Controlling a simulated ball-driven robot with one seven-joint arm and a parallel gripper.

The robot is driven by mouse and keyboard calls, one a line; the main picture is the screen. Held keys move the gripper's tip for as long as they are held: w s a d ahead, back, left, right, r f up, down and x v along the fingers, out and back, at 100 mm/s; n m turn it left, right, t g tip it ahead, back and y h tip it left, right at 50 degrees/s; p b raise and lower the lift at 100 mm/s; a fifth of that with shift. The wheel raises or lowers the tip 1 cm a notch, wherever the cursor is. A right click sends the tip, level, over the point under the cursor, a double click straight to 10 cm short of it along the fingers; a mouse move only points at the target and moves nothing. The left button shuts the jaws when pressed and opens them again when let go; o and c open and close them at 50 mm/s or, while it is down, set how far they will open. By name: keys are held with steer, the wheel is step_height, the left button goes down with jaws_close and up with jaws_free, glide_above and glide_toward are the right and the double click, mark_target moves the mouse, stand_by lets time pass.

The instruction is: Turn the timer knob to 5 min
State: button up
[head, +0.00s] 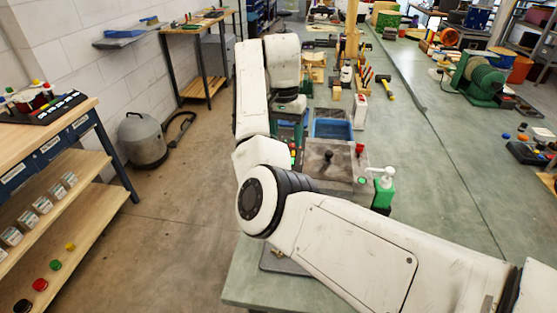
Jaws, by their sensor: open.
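A grey control box (340,170) stands on the bench in the middle of the head view. On its top are a dark round knob or lever (328,156), a red button (360,149) and a green button (362,181). I cannot make out a timer scale or which control is the timer knob. My gripper (287,140) hangs pointing down to the left of the box, behind my forearm. It is open, and I see nothing between its fingers. My arm hides the left part of the box and the area below the gripper.
A blue tray (333,129) lies behind the box. A green bottle with a white pump (384,187) stands close on its right. A yellow-headed hammer (384,84) and wooden pieces lie farther back. The green bench top (440,180) is clear to the right of the bottle.

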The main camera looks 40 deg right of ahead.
steer(key=f, duration=1)
steer(key=shift+s+d+f, duration=0.1)
steer(key=shift+s+f, duration=0.05)
steer(key=shift+s, duration=0.1)
steer(key=shift+c, duration=0.3)
steer(key=c, duration=1)
